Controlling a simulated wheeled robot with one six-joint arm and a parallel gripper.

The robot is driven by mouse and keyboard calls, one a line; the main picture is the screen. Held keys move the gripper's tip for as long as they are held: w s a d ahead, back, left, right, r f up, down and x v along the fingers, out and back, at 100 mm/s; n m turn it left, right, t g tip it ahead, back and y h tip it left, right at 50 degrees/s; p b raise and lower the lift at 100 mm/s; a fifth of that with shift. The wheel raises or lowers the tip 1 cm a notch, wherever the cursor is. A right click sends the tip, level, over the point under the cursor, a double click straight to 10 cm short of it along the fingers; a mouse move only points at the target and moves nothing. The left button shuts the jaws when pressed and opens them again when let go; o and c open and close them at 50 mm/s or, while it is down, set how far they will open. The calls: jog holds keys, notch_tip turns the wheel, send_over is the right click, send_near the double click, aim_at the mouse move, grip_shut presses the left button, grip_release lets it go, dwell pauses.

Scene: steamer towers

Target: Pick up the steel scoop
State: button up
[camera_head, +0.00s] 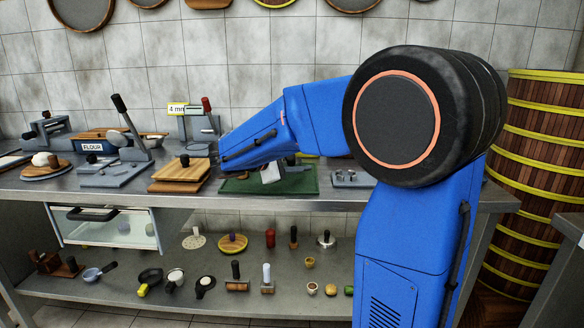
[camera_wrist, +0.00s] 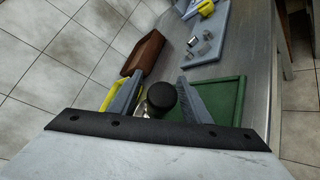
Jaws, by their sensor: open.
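My gripper (camera_wrist: 155,92) is open, with its two grey fingers apart in the wrist view. Between them is a round black knob with a little shiny metal beneath it, which looks like the handle end of the steel scoop (camera_wrist: 161,97). The rest of it is hidden, and I cannot tell whether a finger touches it. In the head view my gripper (camera_head: 270,173) is low over the green tray (camera_head: 235,186) on the steel counter. The tray's bare floor also shows in the wrist view (camera_wrist: 228,97), right of the fingers.
A grey plate with small metal pieces (camera_head: 345,179) lies right of the tray. Wooden boards (camera_head: 178,172) and a lever press (camera_head: 125,150) stand to the left. In the wrist view a brown block (camera_wrist: 143,53) is close beyond the left finger. A shelf below holds several small tools.

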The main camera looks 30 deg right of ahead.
grip_shut()
notch_tip(320, 180, up, 10)
dwell(0.7)
